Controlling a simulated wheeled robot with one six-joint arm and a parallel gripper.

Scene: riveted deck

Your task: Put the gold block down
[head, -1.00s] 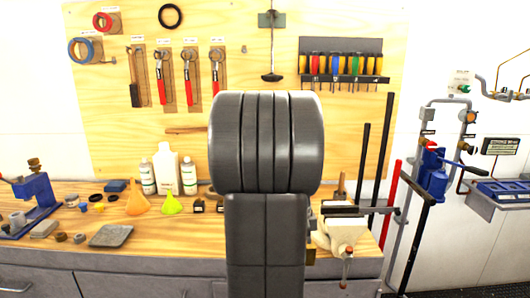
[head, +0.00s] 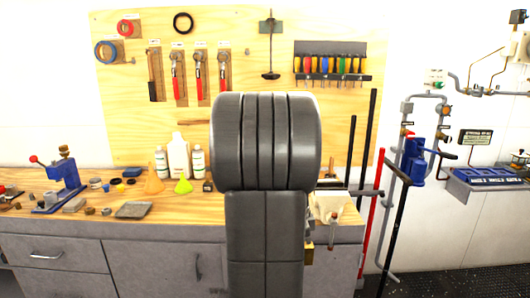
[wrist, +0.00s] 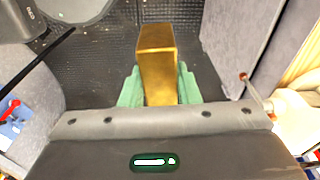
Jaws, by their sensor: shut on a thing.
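The gold block (wrist: 158,62) is a tall box shape in the upper middle of the wrist view. My gripper (wrist: 160,88) has green fingers on both sides of it and is shut on it. The dark floor shows behind and below the block, which appears held clear of it. In the head view my own arm hides most of the gripper; a small gold patch (head: 309,257) shows at the arm's right edge, in front of the bench.
A wooden-topped workbench (head: 125,232) with grey cabinets stands ahead, holding bottles, funnels and a blue press (head: 66,180). A vise (head: 328,207) is at its right end. Red and black poles (head: 371,215) stand right of it. Dark textured floor (head: 455,285) is open at lower right.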

